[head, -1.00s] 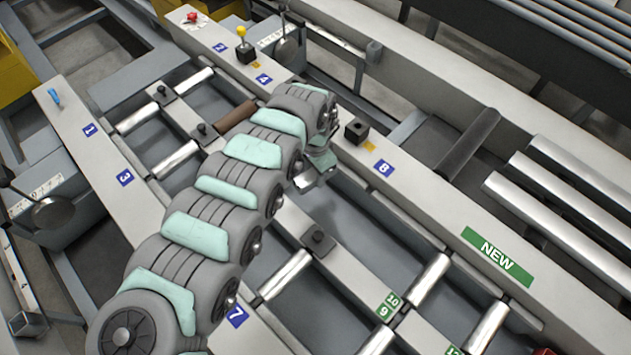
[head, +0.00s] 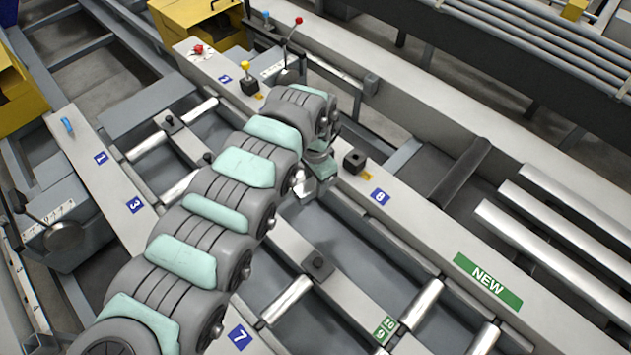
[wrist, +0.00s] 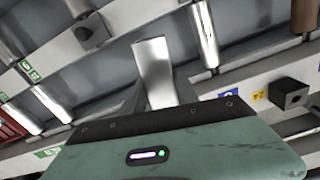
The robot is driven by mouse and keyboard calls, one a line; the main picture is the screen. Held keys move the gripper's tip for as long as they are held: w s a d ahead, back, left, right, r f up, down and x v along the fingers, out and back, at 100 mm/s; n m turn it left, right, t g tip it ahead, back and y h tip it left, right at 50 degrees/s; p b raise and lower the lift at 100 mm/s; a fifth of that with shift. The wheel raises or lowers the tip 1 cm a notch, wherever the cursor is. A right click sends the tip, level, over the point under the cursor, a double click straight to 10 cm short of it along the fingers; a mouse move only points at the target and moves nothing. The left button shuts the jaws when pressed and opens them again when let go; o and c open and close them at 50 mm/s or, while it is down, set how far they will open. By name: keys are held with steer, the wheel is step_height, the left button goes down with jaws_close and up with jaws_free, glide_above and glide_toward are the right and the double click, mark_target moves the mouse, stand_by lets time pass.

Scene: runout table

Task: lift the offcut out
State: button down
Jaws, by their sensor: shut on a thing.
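The offcut (wrist: 152,62) is a short, shiny metal piece. In the wrist view it stands out from between the dark fingers of my gripper (wrist: 158,92), which is shut on it. In the head view my gripper (head: 314,186) is over the roller bed, beside the rail with label 8, and the offcut shows as a small bright piece (head: 304,192). My arm hides part of the bed behind it. I cannot tell exactly how far the offcut is above the bed.
A black block (head: 354,162) stands on the rail close to my gripper. Silver rollers (head: 287,301) and a crossbar with a dark block (head: 318,265) lie nearer. A yellow-knobbed lever (head: 247,78) stands farther back. Long metal bars (head: 545,250) lie at the right.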

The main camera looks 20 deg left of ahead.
steer(key=shift+r+p, duration=1.7)
steer(key=shift+r, duration=0.4)
